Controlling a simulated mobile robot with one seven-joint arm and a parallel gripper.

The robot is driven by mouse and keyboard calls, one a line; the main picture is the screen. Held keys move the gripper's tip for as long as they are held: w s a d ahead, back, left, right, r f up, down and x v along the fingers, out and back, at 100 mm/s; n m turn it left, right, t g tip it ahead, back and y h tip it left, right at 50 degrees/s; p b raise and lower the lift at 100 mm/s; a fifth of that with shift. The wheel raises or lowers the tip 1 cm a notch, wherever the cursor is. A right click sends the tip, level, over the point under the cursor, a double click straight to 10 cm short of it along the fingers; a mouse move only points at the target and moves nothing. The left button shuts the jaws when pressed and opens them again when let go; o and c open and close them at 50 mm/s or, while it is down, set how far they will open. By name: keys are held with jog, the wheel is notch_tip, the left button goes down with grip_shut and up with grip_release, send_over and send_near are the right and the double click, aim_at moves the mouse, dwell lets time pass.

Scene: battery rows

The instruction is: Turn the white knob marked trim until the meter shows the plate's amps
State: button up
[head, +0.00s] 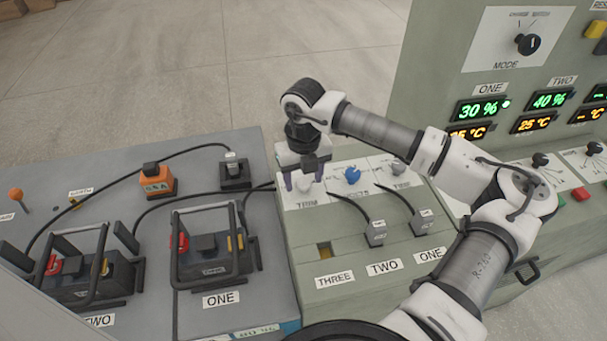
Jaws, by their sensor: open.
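The white knob (304,184) stands on a white panel above a label that seems to read TRIM (306,205). My gripper (305,182) points down over it, with its purple-grey fingers on either side of the knob. The jaws are open; I cannot tell whether a finger touches the knob, and my gripper hides its upper part. I cannot pick out an amps meter or a plate with amps in this view.
A blue knob (352,175) labelled VOLTS is just right of my gripper, with a pale knob (398,166) beyond. Cabled plugs (376,232) sit in front. Batteries ONE (212,250) and TWO (85,275) stand at left. A green cabinet (430,70) with lit displays rises at right.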

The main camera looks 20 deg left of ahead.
jog(key=c, duration=1)
jog(key=shift+o, duration=0.2)
jog(key=shift+f+m+b, duration=0.2)
jog(key=shift+m+b, duration=0.1)
jog(key=shift+b, duration=0.5)
jog(key=m+b, duration=0.1)
jog(key=b, duration=0.1)
jog(key=shift+f+b, duration=0.15)
jog(key=shift+b, duration=0.2)
jog(key=shift+m+b, duration=0.9)
jog(key=shift+r+m, duration=0.4)
jog(key=o, duration=1)
jog(key=shift+c, duration=0.2)
